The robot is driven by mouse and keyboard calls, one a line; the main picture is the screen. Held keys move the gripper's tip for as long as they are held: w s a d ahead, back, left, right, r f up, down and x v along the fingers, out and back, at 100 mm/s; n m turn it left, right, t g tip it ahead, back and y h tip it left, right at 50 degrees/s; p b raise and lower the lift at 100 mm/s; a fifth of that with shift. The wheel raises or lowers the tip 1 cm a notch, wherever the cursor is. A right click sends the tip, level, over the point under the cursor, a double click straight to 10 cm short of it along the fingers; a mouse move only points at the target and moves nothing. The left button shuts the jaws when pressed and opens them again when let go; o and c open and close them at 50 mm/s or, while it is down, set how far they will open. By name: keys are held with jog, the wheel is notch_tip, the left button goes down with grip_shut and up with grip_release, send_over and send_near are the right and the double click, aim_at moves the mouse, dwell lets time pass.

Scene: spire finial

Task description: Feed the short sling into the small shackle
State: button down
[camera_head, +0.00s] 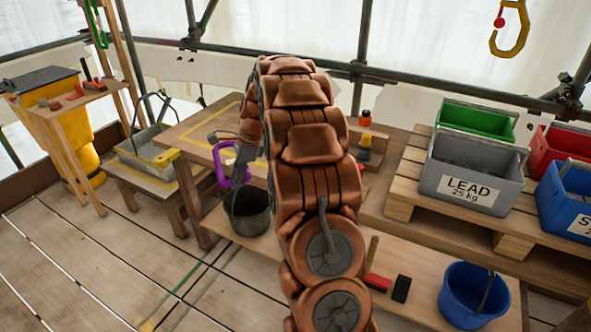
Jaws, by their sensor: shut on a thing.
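A purple loop (221,162), which looks like the short sling, hangs at the front edge of the wooden table, just above a dark bucket. My gripper (243,157) is at the loop's right side and is shut on it. My own arm fills the middle of the view and hides part of the gripper and of the table behind. I cannot make out the small shackle; it may be hidden or too small to tell.
The dark bucket (248,210) stands on a lower shelf below the loop. A blue bucket (474,294) and a red-headed hammer (377,281) are at the lower right. Grey lead crate (473,172) stands on a pallet. A green sling (97,27) hangs upper left; a yellow hook (519,38) hangs upper right.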

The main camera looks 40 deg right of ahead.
jog(key=s+d+m+t+h+p, duration=0.2)
jog(key=s+d+m+p, duration=0.1)
jog(key=s+d+m, duration=0.8)
jog(key=shift+n, duration=0.8)
jog(key=shift+w+d+f+p, duration=0.3)
jog(key=shift+w+d+f, duration=0.5)
jog(key=shift+d, duration=1.5)
jog(key=shift+w+d+f+p, duration=0.35)
jog(key=shift+w+d+f, duration=0.4)
jog(key=shift+d, duration=1.5)
jog(key=shift+w+d+f+p, duration=0.3)
jog(key=shift+w+d+f, duration=0.45)
jog(key=shift+d, duration=1.55)
jog(key=shift+d+f, duration=0.15)
jog(key=shift+d, duration=0.05)
jog(key=c, duration=0.9)
grip_release()
jog(key=shift+c, duration=0.2)
jog(key=shift+s, duration=0.1)
jog(key=v, duration=1.2)
jog(key=shift+s+a, duration=0.15)
jog(key=shift+a, duration=0.05)
jog(key=shift+f, duration=0.1)
